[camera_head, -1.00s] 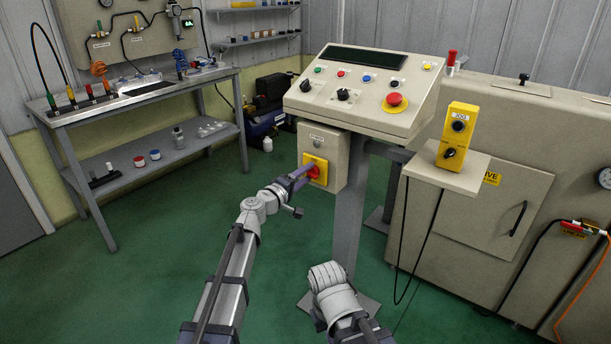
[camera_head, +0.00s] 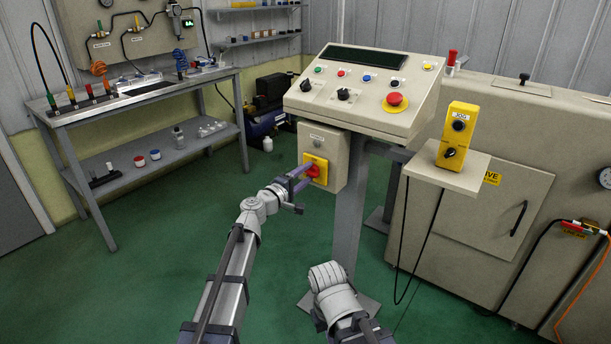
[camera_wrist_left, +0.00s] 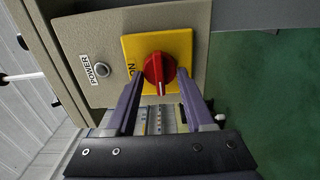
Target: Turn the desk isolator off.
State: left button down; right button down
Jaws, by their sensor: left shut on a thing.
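The desk isolator is a red rotary knob (camera_head: 314,171) on a yellow plate (camera_head: 320,161), set in a beige box under the sloped control desk. In the left wrist view the red knob (camera_wrist_left: 159,70) sits between the fingertips of my left gripper (camera_wrist_left: 159,86). Its white mark points down in that picture, towards the gripper. The letters "ON" show at the left side of the yellow plate (camera_wrist_left: 180,42). In the head view my left gripper (camera_head: 308,175) is shut on the knob, and its fingers partly hide it. My right gripper is not visible; only my right arm shows.
A round button (camera_wrist_left: 102,69) labelled POWER is beside the plate. The control desk (camera_head: 365,95) overhangs the box, and its grey post (camera_head: 348,225) stands to the right. A yellow jog box (camera_head: 458,135) stands on a shelf further right. Green floor is clear at left.

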pick_arm(q)
jog(key=shift+c, duration=1.4)
grip_release()
jog(key=shift+a, duration=0.1)
jog(key=v, duration=0.7)
jog(key=shift+s+a, duration=0.2)
jog(key=shift+s, duration=0.1)
